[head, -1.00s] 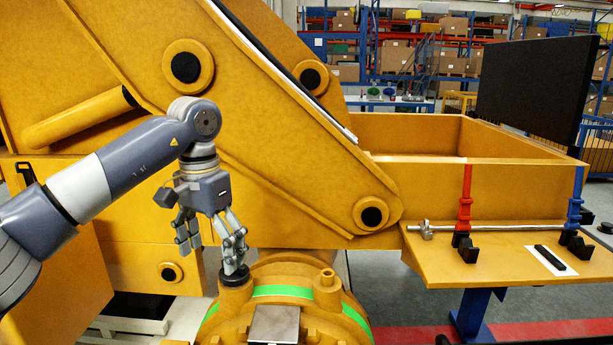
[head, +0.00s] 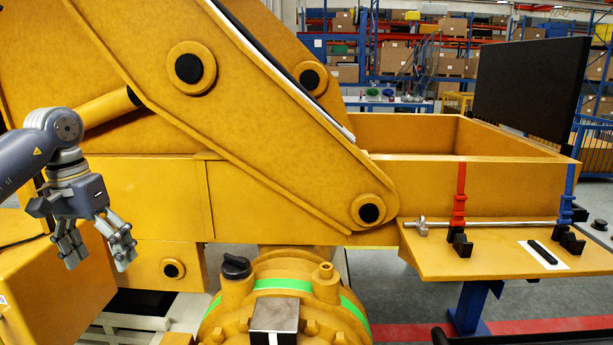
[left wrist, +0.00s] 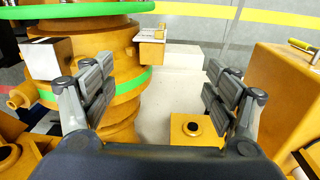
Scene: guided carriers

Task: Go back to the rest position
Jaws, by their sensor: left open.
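My left gripper (head: 97,250) is open and empty at the left of the head view, in front of the yellow machine. Its two fingers also show apart in the left wrist view (left wrist: 160,95), with nothing between them. The black cap (head: 236,267) sits on the filler neck of the yellow round housing (head: 215,325), to the right of the gripper and apart from it. My right gripper is in neither view.
The large yellow machine arm (head: 270,130) fills the left and middle. A yellow shelf (head: 490,262) at the right bears a metal rod (head: 490,223) with red and blue clamps. A yellow box (head: 60,290) stands below my left arm. Grey floor shows at the right.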

